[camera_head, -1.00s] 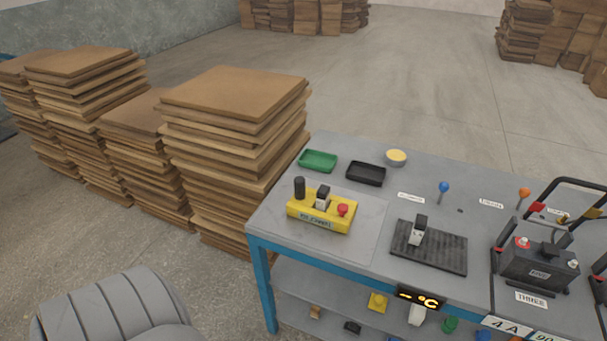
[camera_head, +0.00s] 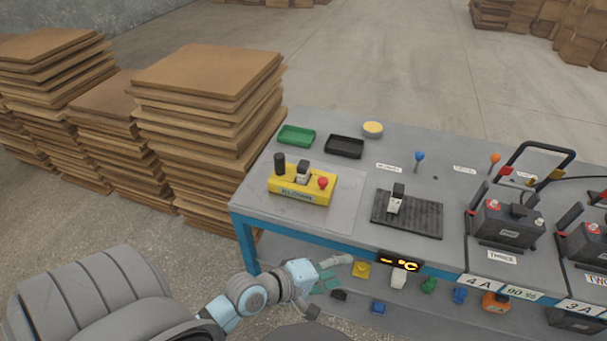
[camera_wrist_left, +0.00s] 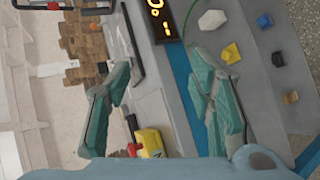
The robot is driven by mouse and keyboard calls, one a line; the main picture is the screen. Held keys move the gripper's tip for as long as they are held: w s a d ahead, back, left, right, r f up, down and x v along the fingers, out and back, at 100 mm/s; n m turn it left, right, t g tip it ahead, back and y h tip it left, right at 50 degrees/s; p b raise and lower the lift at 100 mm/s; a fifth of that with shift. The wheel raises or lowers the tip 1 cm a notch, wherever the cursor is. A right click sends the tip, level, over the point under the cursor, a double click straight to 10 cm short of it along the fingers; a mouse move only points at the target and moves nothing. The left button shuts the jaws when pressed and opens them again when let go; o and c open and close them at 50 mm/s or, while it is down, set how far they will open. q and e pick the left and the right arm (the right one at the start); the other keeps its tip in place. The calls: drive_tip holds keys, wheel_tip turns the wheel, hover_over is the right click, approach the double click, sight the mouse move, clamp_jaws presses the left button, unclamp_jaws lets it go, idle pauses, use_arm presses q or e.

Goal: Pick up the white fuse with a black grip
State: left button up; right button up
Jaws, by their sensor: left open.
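A white fuse with a black grip (camera_head: 396,199) stands upright on a black ribbed mat (camera_head: 425,222) on the grey bench top. A similar white piece with a dark top (camera_head: 303,172) sits in a yellow block (camera_head: 285,194), between a black post and a red knob. My left gripper (camera_head: 332,272) is open and empty, low beside the bench's front edge, apart from both pieces. In the left wrist view its two green fingers (camera_wrist_left: 160,62) are spread wide, with the yellow block (camera_wrist_left: 150,141) beyond them. My right gripper is not in view.
A blue-edged bench (camera_head: 340,236) has a lower shelf with several small coloured parts. A green tray (camera_head: 297,135), black tray (camera_head: 344,147) and yellow-topped bowl (camera_head: 373,129) stand at the back. Batteries (camera_head: 507,226) stand right. Stacked boards (camera_head: 207,110) stand left.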

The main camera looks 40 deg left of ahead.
use_arm(q)
drive_tip(key=w+a+r+n+t+y, duration=0.2)
drive_tip(key=w+a+r+n+t, duration=0.25)
drive_tip(key=n, duration=0.65)
drive_tip(key=n+t+y, duration=0.1)
drive_tip(key=n+y, duration=0.7)
drive_tip(key=n, duration=0.7)
approach(301, 169)
drive_tip(key=shift+y, duration=0.4)
drive_tip(key=b+x, duration=0.1)
drive_tip(key=x, duration=0.5)
drive_tip(key=b+x, duration=0.1)
drive_tip(key=x, duration=0.5)
drive_tip(key=shift+w+d+f, duration=0.1)
drive_tip(key=shift+d+f, duration=0.05)
drive_tip(key=shift+f, duration=0.05)
drive_tip(key=shift+r, duration=0.1)
clamp_jaws()
